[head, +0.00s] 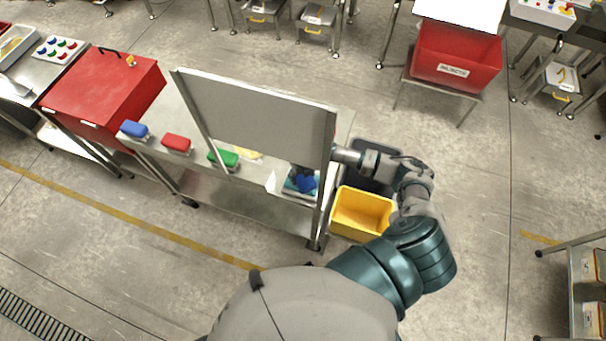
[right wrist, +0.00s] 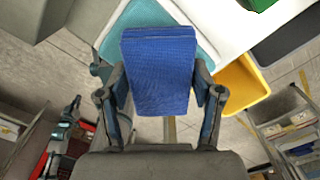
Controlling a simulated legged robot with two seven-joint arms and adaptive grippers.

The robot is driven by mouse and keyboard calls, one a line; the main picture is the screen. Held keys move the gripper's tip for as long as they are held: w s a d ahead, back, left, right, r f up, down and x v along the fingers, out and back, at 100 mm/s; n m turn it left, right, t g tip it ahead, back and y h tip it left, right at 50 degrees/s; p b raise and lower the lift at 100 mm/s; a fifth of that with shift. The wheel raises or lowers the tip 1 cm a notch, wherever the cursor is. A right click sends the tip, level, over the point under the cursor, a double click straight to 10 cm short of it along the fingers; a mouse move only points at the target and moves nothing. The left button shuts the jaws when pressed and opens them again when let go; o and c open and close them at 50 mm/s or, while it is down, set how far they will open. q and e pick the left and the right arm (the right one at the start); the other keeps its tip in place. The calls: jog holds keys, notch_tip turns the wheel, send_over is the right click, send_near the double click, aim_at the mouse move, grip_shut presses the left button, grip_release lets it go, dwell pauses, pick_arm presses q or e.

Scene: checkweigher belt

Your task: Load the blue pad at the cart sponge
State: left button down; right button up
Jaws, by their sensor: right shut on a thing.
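My right gripper (right wrist: 165,95) is shut on a blue pad (right wrist: 160,70), with one finger on each side of it. In the head view the blue pad (head: 307,184) shows at the right end of the cart (head: 240,200), low behind the edge of an upright grey panel. The teal sponge (right wrist: 150,14) lies just beyond and under the pad in the wrist view. It also shows around the pad in the head view (head: 291,187). I cannot tell whether pad and sponge touch. The panel partly hides my right gripper (head: 301,172) in the head view. My left gripper is out of view.
The grey panel (head: 255,115) stands over the cart. Blue (head: 134,130), red (head: 176,144) and green (head: 223,158) blocks sit along the cart's front edge. A yellow bin (head: 362,213) and a dark bin (head: 375,160) stand right of the cart, near my right arm.

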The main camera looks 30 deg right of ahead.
jog(key=shift+f+b, duration=0.8)
jog(key=shift+f, duration=0.25)
dwell(0.8)
jog(key=shift+r, duration=0.15)
dwell(0.4)
jog(key=shift+r+p, duration=2.6)
jog(key=shift+r, duration=0.85)
